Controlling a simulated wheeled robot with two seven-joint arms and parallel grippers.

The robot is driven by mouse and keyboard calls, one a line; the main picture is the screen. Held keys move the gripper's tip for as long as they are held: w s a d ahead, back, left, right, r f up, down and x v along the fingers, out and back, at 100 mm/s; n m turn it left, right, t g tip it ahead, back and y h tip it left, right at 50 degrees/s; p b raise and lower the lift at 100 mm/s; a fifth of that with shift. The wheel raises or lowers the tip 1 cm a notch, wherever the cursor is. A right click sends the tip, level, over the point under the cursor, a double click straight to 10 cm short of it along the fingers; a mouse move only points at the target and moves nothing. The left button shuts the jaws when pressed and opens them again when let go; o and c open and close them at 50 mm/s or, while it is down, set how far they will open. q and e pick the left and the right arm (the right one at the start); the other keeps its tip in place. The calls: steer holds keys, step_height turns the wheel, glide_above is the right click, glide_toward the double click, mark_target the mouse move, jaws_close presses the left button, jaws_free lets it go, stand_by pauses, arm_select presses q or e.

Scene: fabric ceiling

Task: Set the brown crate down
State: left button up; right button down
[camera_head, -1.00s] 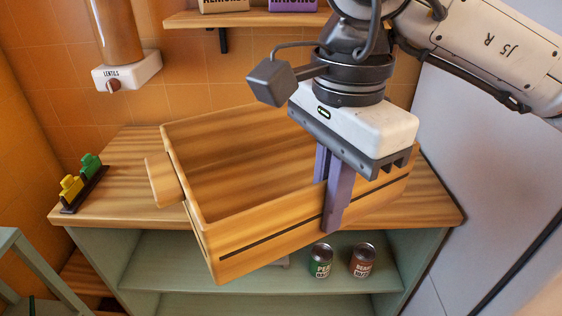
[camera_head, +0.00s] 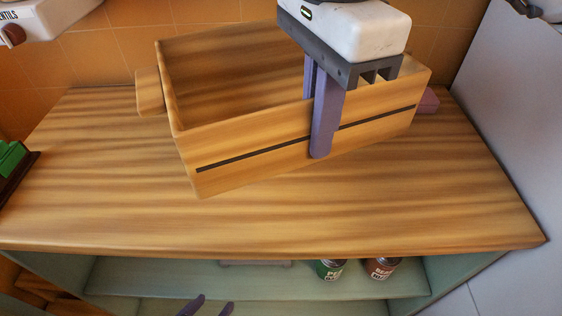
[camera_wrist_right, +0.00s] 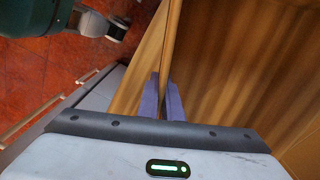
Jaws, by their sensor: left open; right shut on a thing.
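The brown crate (camera_head: 250,148) is an open, empty-looking wooden box with a dark stripe along its front wall. It is over the wooden counter (camera_head: 340,215), behind the counter's front edge and turned at an angle. I cannot tell whether its bottom touches the counter. My right gripper (camera_head: 316,115) is shut on the crate's front wall, one finger inside and one outside. In the right wrist view, the fingers (camera_wrist_right: 163,90) pinch the crate's wall (camera_wrist_right: 170,45). My left gripper (camera_head: 208,304) is open and empty at the bottom of the head view, in front of the counter.
A green can (camera_head: 330,270) and a red-brown can (camera_head: 381,268) stand on the shelf under the counter. A pink object (camera_head: 429,101) shows behind the crate's right end. A dark rack with a green piece (camera_head: 12,158) is at far left. The counter's front strip is clear.

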steer(key=shift+w+f+b, duration=0.2)
steer(key=shift+f+b, duration=0.05)
steer(key=shift+f, duration=0.35)
steer(key=shift+w+f+b, duration=0.2)
steer(key=shift+f+b, duration=0.05)
steer(key=shift+f, duration=5.3)
steer(key=c, duration=1.9)
jaws_free()
steer(key=shift+c, duration=0.2)
